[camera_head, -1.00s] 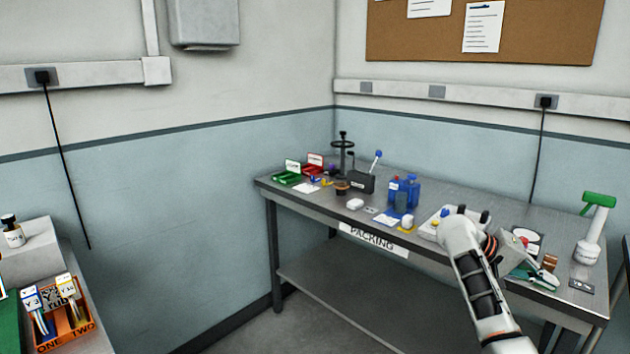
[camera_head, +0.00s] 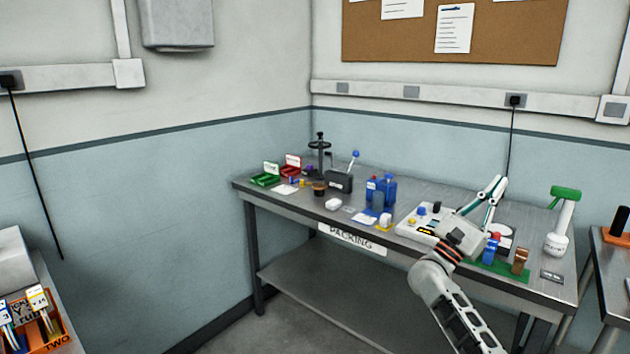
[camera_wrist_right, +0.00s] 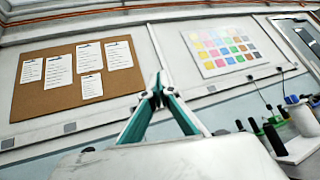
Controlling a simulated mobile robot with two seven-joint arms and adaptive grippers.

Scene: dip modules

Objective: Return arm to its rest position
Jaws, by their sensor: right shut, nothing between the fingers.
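My right arm comes up from the bottom of the head view over the front edge of the packing table. My right gripper (camera_head: 499,183) points up and away, with its white and teal fingers closed together at the tips. In the right wrist view the gripper (camera_wrist_right: 158,90) is also shut, with nothing between the tips, and faces the upper wall. My left gripper is not in view.
The packing table (camera_head: 290,212) holds red and green bins, blue bottles (camera_head: 388,187), a white tray (camera_head: 412,229), a green mat (camera_head: 515,272) and a green-topped spray bottle (camera_head: 560,225). Another table (camera_head: 608,265) stands at right. An orange rack (camera_head: 50,338) is at lower left.

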